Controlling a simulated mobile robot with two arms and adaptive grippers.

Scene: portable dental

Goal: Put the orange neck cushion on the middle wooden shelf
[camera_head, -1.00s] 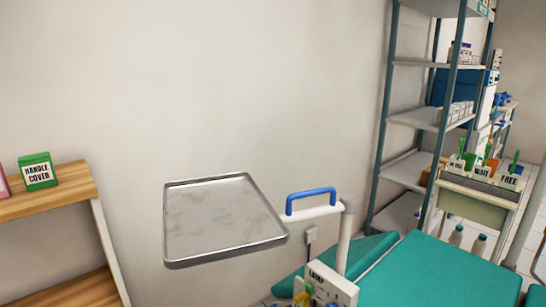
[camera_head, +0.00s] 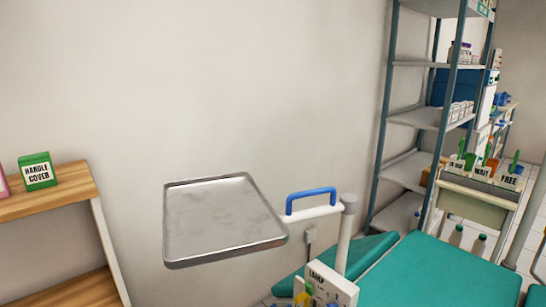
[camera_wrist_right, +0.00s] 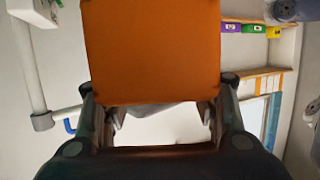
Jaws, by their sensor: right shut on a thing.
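The orange neck cushion (camera_wrist_right: 152,50) fills the upper middle of the right wrist view as a flat orange block. My right gripper (camera_wrist_right: 160,112) is shut on it, with a finger at each side of its lower edge. The cushion and my right gripper do not show in the head view. The wooden shelf unit (camera_head: 60,196) stands at the left of the head view. A lower wooden board (camera_head: 82,288) of it shows at the bottom left, bare where visible. Wooden boards (camera_wrist_right: 262,71) also show at the right of the right wrist view. My left gripper is in neither view.
A green "HANDLE COVER" box (camera_head: 38,171) stands on the upper board. A grey metal tray (camera_head: 222,222) with a blue handle (camera_head: 311,193) beside it is right of the shelf. A teal chair (camera_head: 440,275) and a metal rack (camera_head: 432,117) are at the right.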

